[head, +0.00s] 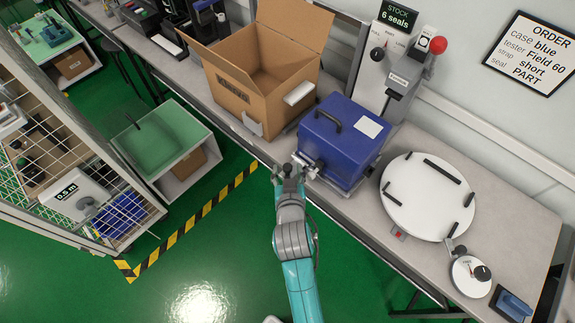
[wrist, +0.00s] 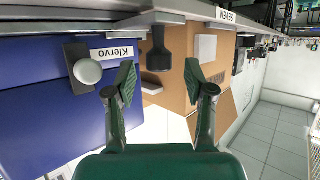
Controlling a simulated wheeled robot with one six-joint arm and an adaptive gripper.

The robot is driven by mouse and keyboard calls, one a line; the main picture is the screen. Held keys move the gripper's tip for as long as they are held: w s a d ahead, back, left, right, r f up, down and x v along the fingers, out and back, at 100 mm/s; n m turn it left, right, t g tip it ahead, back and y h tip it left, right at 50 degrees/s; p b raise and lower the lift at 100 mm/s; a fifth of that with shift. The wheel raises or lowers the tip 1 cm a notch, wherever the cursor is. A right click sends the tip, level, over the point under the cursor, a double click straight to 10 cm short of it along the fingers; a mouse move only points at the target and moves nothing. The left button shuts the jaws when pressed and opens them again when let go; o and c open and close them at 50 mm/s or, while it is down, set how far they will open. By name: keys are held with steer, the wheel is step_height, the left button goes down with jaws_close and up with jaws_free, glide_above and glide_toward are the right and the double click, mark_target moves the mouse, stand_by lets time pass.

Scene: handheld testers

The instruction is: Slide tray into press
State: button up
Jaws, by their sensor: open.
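The press (head: 408,72) stands at the back of the bench, with a grey arm and a red knob. A blue case (head: 340,140) with a dark handle and a white label sits in front of it. My gripper (head: 290,170) is at the bench's front edge, by the case's lower left corner. In the wrist view my gripper (wrist: 159,83) is open and empty. A black handle-like part (wrist: 155,60) shows between its fingertips; contact is unclear. The blue case (wrist: 40,125) is at left, with a round silver knob (wrist: 88,71).
An open cardboard box (head: 240,95) stands left of the case. A white round plate (head: 425,205) with black bars lies right of it, near a dial gauge (head: 470,277). A green-topped side table (head: 160,140) and a wire cage (head: 75,170) stand at left.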

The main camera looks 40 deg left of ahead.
steer(key=shift+x, duration=1.3)
steer(key=shift+c, duration=0.3)
steer(key=shift+w, duration=0.1)
jaws_close()
